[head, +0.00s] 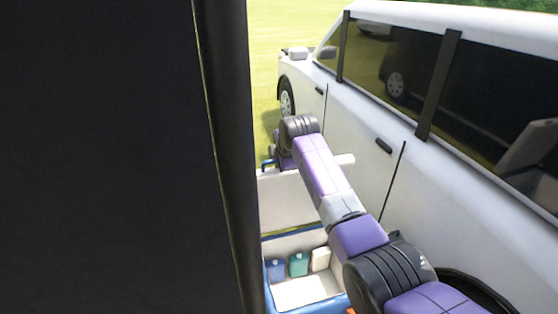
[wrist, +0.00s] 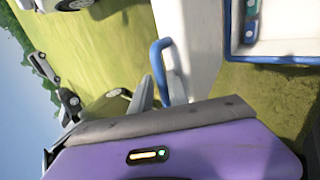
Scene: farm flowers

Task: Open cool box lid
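The cool box (head: 350,302) is blue outside and white inside, low between the dark panel and the white car. Its lid (head: 285,200) stands raised, pale inner face showing, and the box is open. In the wrist view the lid (wrist: 192,30) is a white slab with a blue handle (wrist: 160,65) at its edge. My gripper (wrist: 162,90) is at this handle, with grey fingers on either side of it. Whether they press on it is unclear. In the head view my gripper is mostly hidden at the lid's far top edge.
Inside the box stand a blue bottle (head: 277,268), a teal bottle (head: 299,264) and a white one (head: 320,259). A white car (head: 360,130) runs close along the right. A large dark panel (head: 100,150) blocks the left. Grass (head: 285,25) lies beyond.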

